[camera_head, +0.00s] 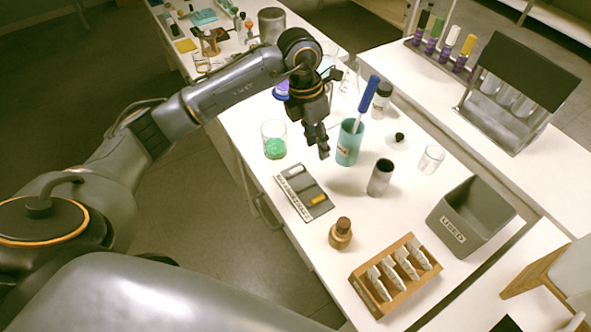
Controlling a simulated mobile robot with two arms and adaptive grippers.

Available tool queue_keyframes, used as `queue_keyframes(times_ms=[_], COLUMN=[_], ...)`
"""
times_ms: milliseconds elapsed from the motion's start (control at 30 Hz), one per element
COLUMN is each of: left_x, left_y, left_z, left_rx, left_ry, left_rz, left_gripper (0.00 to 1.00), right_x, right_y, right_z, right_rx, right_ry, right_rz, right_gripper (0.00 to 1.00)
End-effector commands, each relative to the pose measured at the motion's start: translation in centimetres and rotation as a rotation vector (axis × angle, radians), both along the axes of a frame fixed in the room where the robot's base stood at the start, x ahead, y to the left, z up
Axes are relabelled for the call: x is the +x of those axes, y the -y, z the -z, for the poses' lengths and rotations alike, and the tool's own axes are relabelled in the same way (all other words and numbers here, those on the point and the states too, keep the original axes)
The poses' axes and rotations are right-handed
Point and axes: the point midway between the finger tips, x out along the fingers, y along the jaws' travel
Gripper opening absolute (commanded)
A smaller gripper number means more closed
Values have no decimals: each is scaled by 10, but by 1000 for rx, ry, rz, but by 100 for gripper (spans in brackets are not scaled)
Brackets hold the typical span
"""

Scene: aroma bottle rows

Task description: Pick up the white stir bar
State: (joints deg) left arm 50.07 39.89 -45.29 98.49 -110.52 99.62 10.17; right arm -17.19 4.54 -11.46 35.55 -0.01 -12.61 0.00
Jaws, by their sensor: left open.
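A small white bar (295,170), which looks like the white stir bar, lies in the upper compartment of a flat grey tray (306,186) on the white bench. A yellow bar (318,200) lies in the tray's lower compartment. My left gripper (317,148) points down above the bench, just up and right of the tray in the picture, near the teal cup. It is open, and I see nothing between its fingers. It does not touch the white bar. My right gripper is not in view.
A teal cup (348,148) with a blue-handled tool, a glass with green contents (274,147) and a dark cylinder (380,177) stand around the tray. A brown bottle (341,233), a wooden rack (376,290) and a grey "USED" bin (455,235) stand nearer the front.

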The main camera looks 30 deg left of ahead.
Motion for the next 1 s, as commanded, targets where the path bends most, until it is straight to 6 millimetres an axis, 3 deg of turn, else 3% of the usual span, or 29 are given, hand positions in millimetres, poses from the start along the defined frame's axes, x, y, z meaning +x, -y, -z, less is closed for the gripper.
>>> queue_keyframes(times_ms=[33,100,200,333,600,833,1000], left_x=[3,4,4,3,3,3,3], left_y=[-19,-39,-53,-55,-54,-54,-55], left_z=[-5,-8,-10,6,57,75,96], left_rx=[71,144,196,208,204,203,202], left_ry=[-5,-17,-26,-35,-33,-29,-35], left_rz=[-18,-39,-55,-59,-58,-57,-57], left_gripper=[40,40,40,40,40,40,40], right_x=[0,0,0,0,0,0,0], right_y=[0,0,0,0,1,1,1], right_z=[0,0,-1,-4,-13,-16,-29], right_rx=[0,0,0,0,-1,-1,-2], right_ry=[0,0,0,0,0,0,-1], right_rz=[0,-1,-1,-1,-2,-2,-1], right_gripper=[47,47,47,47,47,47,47])
